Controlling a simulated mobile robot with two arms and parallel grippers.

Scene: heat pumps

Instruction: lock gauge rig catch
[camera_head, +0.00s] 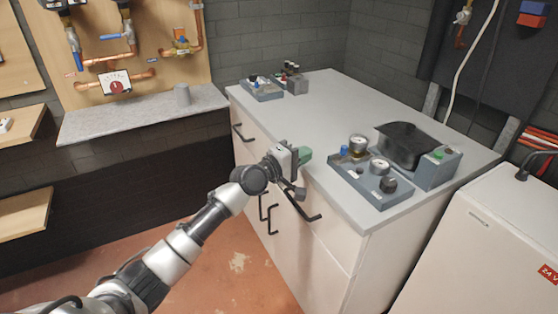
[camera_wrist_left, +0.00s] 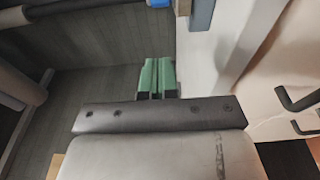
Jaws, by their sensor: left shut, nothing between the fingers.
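The likely gauge rig (camera_head: 352,181) is a blue-grey panel on the right front part of the counter. It carries a round brass-rimmed gauge (camera_head: 357,144), a second gauge (camera_head: 379,167), a blue knob (camera_head: 344,151) and a dark knob (camera_head: 388,185). I cannot make out which part is the catch. My left gripper (camera_head: 305,155) is at the counter's front edge, left of the rig and apart from it. Its green fingers are together and empty in the left wrist view (camera_wrist_left: 157,76). My right gripper is not in view.
A box with a green button (camera_head: 437,170) and a dark curved cover (camera_head: 404,143) adjoin the rig. Another small rig (camera_head: 262,88) sits at the counter's far left. The counter's middle (camera_head: 320,105) is clear. Black handles (camera_head: 304,208) project from the cabinet front.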

